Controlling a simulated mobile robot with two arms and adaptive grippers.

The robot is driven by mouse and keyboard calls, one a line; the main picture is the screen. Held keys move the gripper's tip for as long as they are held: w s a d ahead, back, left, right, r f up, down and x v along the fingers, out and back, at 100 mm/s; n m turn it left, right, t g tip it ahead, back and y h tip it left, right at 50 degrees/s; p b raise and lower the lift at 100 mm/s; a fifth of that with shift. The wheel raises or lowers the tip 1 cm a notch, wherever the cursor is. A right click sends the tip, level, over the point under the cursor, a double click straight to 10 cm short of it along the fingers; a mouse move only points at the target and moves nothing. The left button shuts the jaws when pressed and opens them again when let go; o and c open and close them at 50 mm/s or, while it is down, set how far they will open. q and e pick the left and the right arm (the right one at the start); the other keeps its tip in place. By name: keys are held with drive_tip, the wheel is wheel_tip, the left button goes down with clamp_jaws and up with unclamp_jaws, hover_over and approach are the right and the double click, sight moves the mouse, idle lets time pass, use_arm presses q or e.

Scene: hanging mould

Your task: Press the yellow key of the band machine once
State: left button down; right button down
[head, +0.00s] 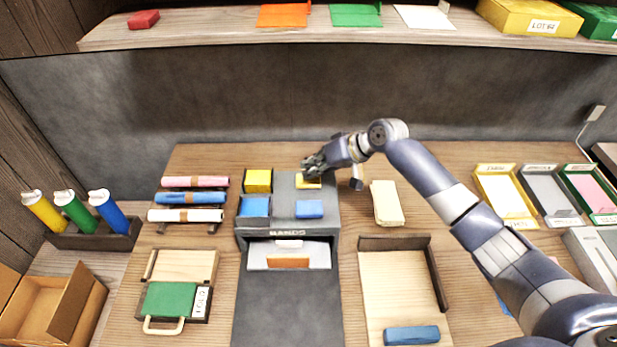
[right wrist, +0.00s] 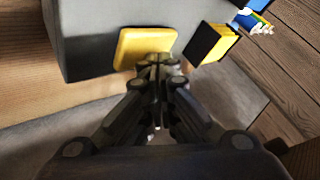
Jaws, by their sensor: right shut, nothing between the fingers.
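The band machine (head: 287,237) is a grey box marked "BANDS" in the middle of the table. Its yellow key (head: 309,182) is on the top at the back right, partly hidden by my right gripper (head: 313,168). The key also shows in the right wrist view (right wrist: 146,46). My right gripper is shut and empty, with its fingertips (right wrist: 158,66) at the key's edge; I cannot tell whether they touch it. A blue key (head: 309,209) sits in front of the yellow one. My left gripper is not in view.
A yellow block (head: 258,180) and a blue block (head: 255,206) stand at the machine's left. Rolls (head: 190,198) lie further left. A cream block (head: 386,203) and a wooden tray (head: 432,270) are on the right. A shelf (head: 220,30) runs along the back.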

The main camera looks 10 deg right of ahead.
drive_tip(key=shift+f, duration=0.35)
idle(0.4)
drive_tip(key=shift+r+p, duration=1.1)
drive_tip(key=shift+r, duration=0.25)
wheel_tip(320, 180, up, 5)
drive_tip(key=p, duration=0.4)
drive_tip(key=shift+p, duration=0.3)
drive_tip(key=shift+f, duration=0.1)
